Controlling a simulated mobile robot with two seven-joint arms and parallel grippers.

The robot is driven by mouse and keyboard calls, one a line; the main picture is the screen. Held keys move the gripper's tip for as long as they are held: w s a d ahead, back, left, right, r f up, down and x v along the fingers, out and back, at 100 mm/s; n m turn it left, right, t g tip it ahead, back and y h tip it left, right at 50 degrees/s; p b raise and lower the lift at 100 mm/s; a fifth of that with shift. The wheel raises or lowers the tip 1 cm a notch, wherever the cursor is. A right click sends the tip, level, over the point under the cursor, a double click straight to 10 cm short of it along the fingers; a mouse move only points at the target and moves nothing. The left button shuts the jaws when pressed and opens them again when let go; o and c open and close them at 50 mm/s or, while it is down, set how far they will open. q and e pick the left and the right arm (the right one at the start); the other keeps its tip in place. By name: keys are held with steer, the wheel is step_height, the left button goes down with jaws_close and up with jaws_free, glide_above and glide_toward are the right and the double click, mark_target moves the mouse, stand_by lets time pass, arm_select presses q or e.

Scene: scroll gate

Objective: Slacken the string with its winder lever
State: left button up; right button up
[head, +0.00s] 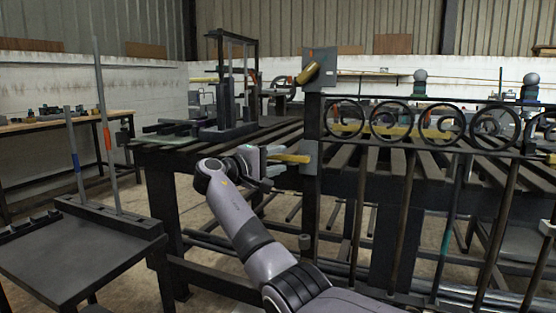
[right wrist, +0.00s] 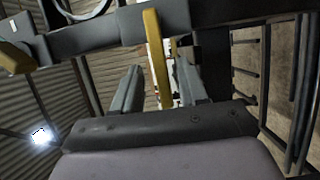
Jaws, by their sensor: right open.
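A yellow lever (head: 290,158) sticks out to the left from a grey bracket on the dark gate post (head: 312,110). It also shows in the right wrist view (right wrist: 157,60), running down between the two fingers. My right gripper (head: 266,160) is open at the lever's free end, with a finger on either side of it. In the right wrist view, gaps show between the lever and the fingers. A second, brass-yellow handle (head: 308,73) sits higher on the post, at a grey plate. I cannot make out a string. My left gripper is not in view.
The iron gate with scrolls (head: 430,122) stands right of the post, with a slatted bench (head: 220,145) behind. A dark side table (head: 75,255) with upright rods stands at left. Metal bars lie low under the bench. Floor shows between side table and bench.

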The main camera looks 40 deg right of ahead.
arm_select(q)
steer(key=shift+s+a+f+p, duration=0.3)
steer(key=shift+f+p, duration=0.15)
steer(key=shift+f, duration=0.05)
arm_select(e)
steer(key=a, duration=0.6)
steer(key=shift+a, duration=0.25)
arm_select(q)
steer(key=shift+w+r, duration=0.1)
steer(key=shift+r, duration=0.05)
